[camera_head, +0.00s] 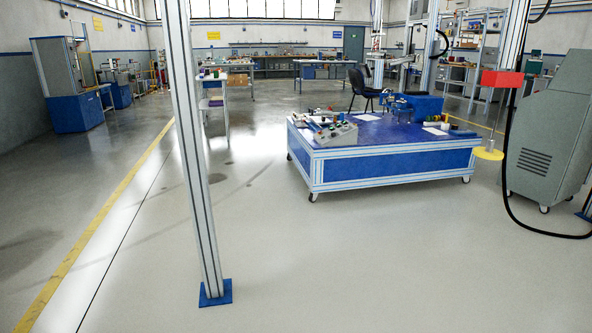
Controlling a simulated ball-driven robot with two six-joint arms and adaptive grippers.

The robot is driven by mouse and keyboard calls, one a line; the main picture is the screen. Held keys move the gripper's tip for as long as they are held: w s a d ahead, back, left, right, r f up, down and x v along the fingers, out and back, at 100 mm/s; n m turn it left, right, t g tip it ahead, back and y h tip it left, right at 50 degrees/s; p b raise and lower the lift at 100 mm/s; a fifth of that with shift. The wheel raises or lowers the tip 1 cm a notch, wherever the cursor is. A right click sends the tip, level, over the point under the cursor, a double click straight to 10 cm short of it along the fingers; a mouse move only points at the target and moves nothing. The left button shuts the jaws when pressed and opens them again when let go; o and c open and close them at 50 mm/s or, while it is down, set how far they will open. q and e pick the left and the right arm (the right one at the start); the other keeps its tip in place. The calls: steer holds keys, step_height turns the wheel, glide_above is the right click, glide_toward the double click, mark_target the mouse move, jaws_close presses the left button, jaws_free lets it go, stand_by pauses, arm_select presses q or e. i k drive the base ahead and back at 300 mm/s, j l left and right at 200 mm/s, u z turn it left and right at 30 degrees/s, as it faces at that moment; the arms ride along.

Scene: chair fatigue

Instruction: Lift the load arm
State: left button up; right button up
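A red block (502,79) sits on the right-hand aluminium post, with a thin rod running down from it to a yellow round pad (488,154). This looks like the load arm; the pad hangs beside the right end of a low blue platform (395,162). A black chair (362,90) stands at the platform's far side, partly hidden by it. The pad appears apart from the chair. Neither of my grippers is in view.
A tall aluminium post (196,160) on a blue foot stands left of centre. A grey cabinet (550,130) on castors is at the right, with a black cable (512,205) looping to the floor. Benches line the back.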

mark_target(323, 113)
steer(key=i+l+z, duration=0.1)
steer(key=i+z, duration=0.35)
steer(key=i, duration=2.6)
steer(key=i+l, duration=0.1)
steer(key=i, duration=1.15)
steer(key=i+u, duration=0.25)
steer(key=i, duration=0.2)
steer(key=i+l+u, duration=0.25)
steer(key=i, duration=0.15)
steer(key=i+l+u, duration=0.25)
steer(key=i, duration=0.2)
steer(key=j, duration=0.1)
